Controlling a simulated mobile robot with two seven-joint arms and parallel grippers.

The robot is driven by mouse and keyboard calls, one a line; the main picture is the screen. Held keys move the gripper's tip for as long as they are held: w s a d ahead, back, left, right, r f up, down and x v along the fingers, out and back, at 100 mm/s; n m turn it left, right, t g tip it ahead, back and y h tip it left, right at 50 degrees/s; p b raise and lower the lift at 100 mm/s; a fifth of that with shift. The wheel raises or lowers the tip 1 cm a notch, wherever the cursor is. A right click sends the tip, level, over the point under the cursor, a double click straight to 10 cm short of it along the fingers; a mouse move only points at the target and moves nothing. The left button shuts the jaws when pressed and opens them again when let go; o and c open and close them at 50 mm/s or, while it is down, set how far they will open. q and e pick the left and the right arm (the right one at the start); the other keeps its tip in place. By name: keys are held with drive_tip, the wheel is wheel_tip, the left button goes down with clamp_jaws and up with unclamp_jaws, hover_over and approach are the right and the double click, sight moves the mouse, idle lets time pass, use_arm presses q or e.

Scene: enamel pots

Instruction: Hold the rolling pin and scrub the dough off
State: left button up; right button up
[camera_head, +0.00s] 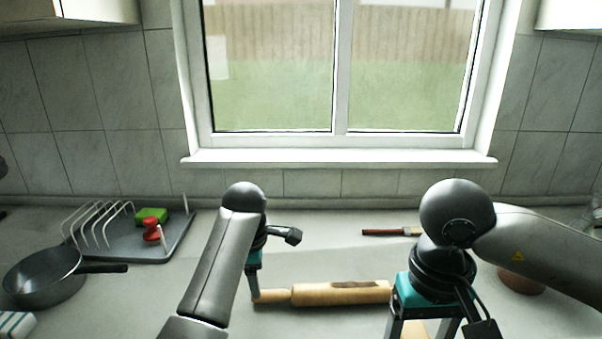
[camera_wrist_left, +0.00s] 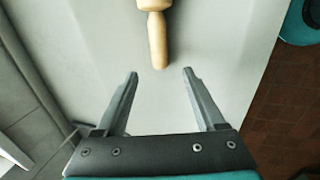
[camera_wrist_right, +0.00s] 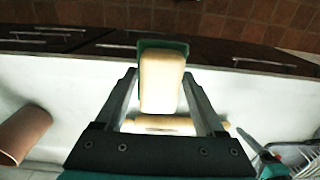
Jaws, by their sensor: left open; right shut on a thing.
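The wooden rolling pin (camera_head: 340,292) lies on the counter between my arms, with a darker patch on its upper side. My left gripper (camera_head: 254,292) is at its left handle. In the left wrist view, the gripper (camera_wrist_left: 160,73) is open, and the rounded end of the rolling pin handle (camera_wrist_left: 158,42) reaches to between the fingertips without visible contact. My right gripper (camera_wrist_right: 160,78) is shut on a beige block-shaped tool (camera_wrist_right: 161,82) with a dark green far end. In that view the rolling pin (camera_wrist_right: 165,124) lies behind the tool. My right arm hides the pin's right end in the head view.
A red-handled brush (camera_head: 385,232) lies at the back. A terracotta pot (camera_wrist_right: 22,132) is past my right arm.

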use_arm(q)
drive_tip(key=shift+x, duration=4.15)
drive_tip(key=shift+c, duration=0.3)
clamp_jaws()
